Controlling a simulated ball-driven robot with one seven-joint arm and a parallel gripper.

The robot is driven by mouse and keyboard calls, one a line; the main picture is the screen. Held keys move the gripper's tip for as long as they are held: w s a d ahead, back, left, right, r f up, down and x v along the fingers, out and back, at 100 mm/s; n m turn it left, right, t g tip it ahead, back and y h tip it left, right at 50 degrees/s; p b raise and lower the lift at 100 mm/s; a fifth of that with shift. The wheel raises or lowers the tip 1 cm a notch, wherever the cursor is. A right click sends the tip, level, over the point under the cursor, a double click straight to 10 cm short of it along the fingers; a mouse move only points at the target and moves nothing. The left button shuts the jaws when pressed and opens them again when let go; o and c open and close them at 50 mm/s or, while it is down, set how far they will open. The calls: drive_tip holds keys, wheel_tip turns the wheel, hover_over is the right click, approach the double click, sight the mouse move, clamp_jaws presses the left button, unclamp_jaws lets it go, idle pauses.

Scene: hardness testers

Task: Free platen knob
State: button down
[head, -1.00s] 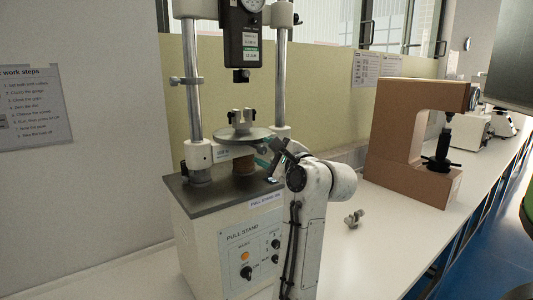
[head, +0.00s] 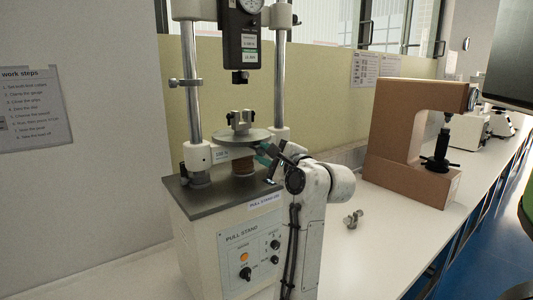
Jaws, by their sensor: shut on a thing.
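The pull stand (head: 241,255) is on the bench with two upright columns. Its round platen (head: 243,138) sits on a brown cylinder (head: 242,164) between the columns. A small metal clamp (head: 240,119) stands upright on the platen. The gauge (head: 239,45) hangs above it, clear of the clamp. My gripper (head: 267,160) is at the right front edge of the platen, beside the brown cylinder, its jaws closed. My arm partly hides what is between the jaws, and I cannot make out the platen knob separately.
A small metal part (head: 353,219) lies on the bench right of my arm. A brown C-shaped hardness tester (head: 412,150) stands farther right. The bench front (head: 365,265) is bare. A work steps sheet (head: 36,108) is on the left wall.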

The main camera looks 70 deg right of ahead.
drive_tip(key=n+p, duration=0.1)
drive_tip(key=n, duration=0.3)
drive_tip(key=shift+p, duration=0.4)
drive_tip(key=n+p, duration=0.1)
drive_tip(key=n, duration=0.3)
drive_tip(key=shift+n, duration=0.4)
drive_tip(key=n+p, duration=0.1)
drive_tip(key=n, duration=0.3)
drive_tip(key=shift+f+n, duration=0.15)
drive_tip(key=shift+n, duration=0.15)
drive_tip(key=n, duration=0.3)
drive_tip(key=shift+n+p, duration=0.3)
drive_tip(key=shift+p, duration=0.1)
drive_tip(key=n, duration=0.4)
drive_tip(key=shift+n, duration=0.3)
drive_tip(key=n, duration=0.3)
drive_tip(key=shift+f+n+b, duration=0.1)
drive_tip(key=shift+n+b, duration=0.2)
drive_tip(key=n+b, duration=0.1)
drive_tip(key=n, duration=0.3)
drive_tip(key=shift+n+b, duration=0.55)
drive_tip(key=shift+n, duration=1.45)
